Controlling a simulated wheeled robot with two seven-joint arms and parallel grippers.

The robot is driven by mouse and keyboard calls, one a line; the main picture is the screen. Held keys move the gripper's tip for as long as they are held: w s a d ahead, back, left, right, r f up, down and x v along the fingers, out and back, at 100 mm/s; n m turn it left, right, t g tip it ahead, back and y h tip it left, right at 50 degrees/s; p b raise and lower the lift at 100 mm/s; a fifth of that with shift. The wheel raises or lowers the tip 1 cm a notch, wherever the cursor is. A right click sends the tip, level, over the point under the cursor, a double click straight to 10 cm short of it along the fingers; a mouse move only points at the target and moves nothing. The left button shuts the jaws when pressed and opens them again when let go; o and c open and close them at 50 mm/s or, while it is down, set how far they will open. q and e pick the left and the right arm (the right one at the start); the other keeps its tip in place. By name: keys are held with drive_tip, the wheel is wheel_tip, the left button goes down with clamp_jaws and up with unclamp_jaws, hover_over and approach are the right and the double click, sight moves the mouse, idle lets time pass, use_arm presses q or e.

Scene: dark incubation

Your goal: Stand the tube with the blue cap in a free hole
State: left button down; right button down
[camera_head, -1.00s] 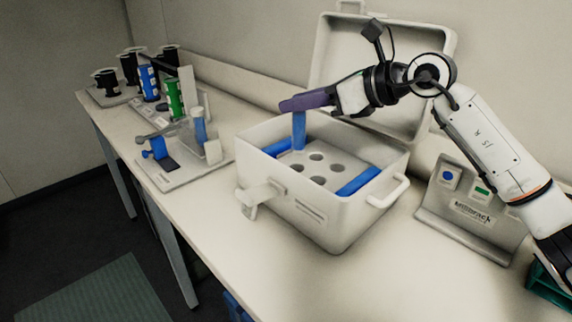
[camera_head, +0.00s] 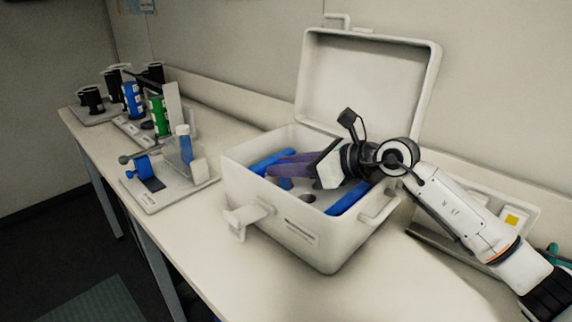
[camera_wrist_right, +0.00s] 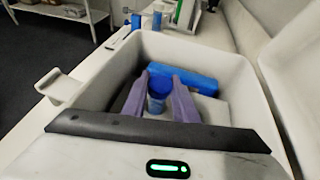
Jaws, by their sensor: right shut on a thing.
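My right gripper (camera_head: 272,168) reaches low inside the white box, its purple fingers shut on a blue-capped tube. Only a short blue piece of the tube (camera_head: 285,184) shows below the fingers in the head view. In the right wrist view the blue cap (camera_wrist_right: 160,86) sits between the two fingertips (camera_wrist_right: 160,77). The white box (camera_head: 285,228) has its lid open and a pale insert with round holes (camera_head: 308,198), partly hidden by my gripper. I cannot tell how deep the tube sits in a hole. My left gripper is out of view.
Blue packs (camera_head: 350,197) lie along the box's inner sides. The raised lid (camera_head: 370,85) stands behind my arm. At left is a clear stand with another tube (camera_head: 183,148), plus green (camera_head: 159,117), blue (camera_head: 132,100) and black containers. A sloped panel (camera_head: 517,217) is at right.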

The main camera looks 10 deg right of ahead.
drive_tip(key=c, duration=1.4)
unclamp_jaws()
drive_tip(key=shift+s+d+r, duration=0.1)
drive_tip(key=shift+r, duration=0.05)
drive_tip(key=b+v, duration=0.1)
drive_tip(key=v, duration=0.9)
drive_tip(key=shift+s+d+b, duration=0.2)
drive_tip(key=shift+b, duration=0.2)
drive_tip(key=shift+s+d+r, duration=0.25)
drive_tip(key=shift+s+r, duration=0.1)
